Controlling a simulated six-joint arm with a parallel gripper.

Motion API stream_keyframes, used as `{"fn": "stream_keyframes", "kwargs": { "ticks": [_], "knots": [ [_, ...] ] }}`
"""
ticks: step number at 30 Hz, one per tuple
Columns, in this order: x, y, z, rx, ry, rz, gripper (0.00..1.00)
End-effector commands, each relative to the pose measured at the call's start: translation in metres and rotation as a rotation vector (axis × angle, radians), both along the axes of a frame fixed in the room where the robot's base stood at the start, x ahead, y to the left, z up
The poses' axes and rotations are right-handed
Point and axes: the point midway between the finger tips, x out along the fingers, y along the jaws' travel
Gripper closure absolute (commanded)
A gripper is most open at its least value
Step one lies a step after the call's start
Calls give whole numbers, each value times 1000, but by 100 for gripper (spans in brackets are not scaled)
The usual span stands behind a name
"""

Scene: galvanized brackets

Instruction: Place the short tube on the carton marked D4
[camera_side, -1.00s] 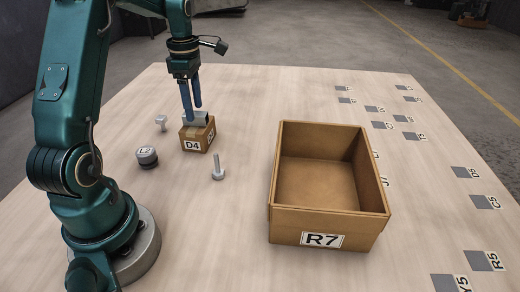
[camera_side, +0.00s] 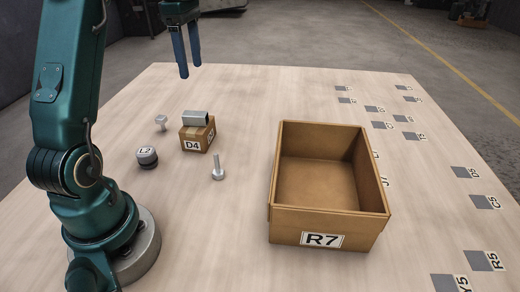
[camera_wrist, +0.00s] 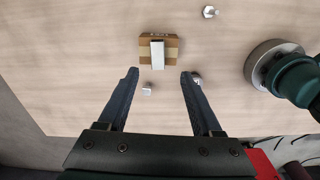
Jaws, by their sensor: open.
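The short tube (camera_side: 195,118) is a grey metal square tube lying on top of the small brown carton marked D4 (camera_side: 192,146). In the wrist view the tube (camera_wrist: 157,55) lies across the carton (camera_wrist: 144,42), whose sides show on both sides of it. My gripper (camera_side: 189,72) is open and empty, raised well above the tube and apart from it. In the wrist view its two fingers (camera_wrist: 160,72) stand wide apart, with the carton and tube beyond their tips.
A large open carton marked R7 (camera_side: 322,225) stands to the right, empty. Around D4 are a grey-and-dark round piece marked L2 (camera_side: 147,157), an upright bolt-like piece (camera_side: 218,170) and a small metal piece (camera_side: 161,122). Labelled grey squares (camera_side: 443,283) lie along the right.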

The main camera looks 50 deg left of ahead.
Motion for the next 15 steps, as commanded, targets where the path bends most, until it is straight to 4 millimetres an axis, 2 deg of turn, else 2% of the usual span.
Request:
{"fn": "stream_keyframes", "kwargs": {
  "ticks": [4,8,15],
  "knots": [
    [-1,-45,14,55,-50,-337,34],
    [-10,-89,20,123,-98,-699,34],
    [-48,-158,9,278,-174,-1353,34]
  ]
}}
